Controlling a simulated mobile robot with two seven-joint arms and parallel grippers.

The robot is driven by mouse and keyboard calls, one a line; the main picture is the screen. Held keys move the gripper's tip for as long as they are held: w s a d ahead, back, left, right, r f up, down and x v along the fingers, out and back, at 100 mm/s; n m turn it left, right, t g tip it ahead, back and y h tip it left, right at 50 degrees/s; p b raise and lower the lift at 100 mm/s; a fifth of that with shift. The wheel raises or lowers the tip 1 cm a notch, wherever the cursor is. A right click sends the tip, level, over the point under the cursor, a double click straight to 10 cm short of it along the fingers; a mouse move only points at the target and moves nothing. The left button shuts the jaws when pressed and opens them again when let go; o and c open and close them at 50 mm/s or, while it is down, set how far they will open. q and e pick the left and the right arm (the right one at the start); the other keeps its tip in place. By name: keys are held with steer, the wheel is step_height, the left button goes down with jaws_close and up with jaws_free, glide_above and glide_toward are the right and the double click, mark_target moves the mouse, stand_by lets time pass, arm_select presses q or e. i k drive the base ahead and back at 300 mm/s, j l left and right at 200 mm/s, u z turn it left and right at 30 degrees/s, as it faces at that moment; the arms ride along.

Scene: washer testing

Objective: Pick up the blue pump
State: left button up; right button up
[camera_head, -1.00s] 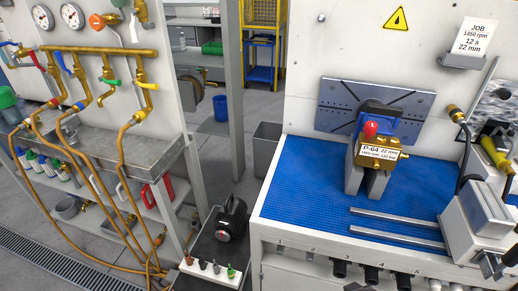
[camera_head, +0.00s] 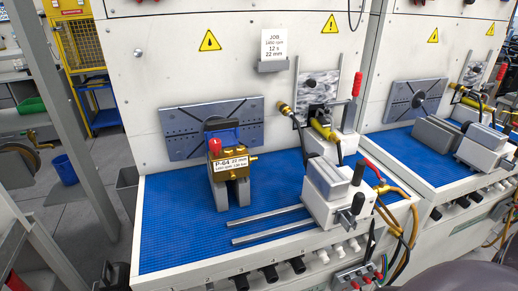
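The pump (camera_head: 229,165) sits upright on a grey two-legged stand (camera_head: 221,195) on the blue mat of the test bench. Its front is brass-coloured, with a blue part (camera_head: 224,137) behind and above. A red cap (camera_head: 214,146) is at its upper left, and a white P-64 label (camera_head: 231,164) is on its front. A grey slotted plate (camera_head: 180,131) stands upright behind it. Neither of my grippers is in view.
Two metal rails (camera_head: 265,228) lie to the right front of the pump, leading to a grey clamp block (camera_head: 330,185). The blue mat (camera_head: 170,230) is clear at left and front. A second bench (camera_head: 440,175) stands at right. A post (camera_head: 75,110) rises at left.

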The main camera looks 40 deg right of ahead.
mark_target(232, 163)
steer(key=z, duration=0.9)
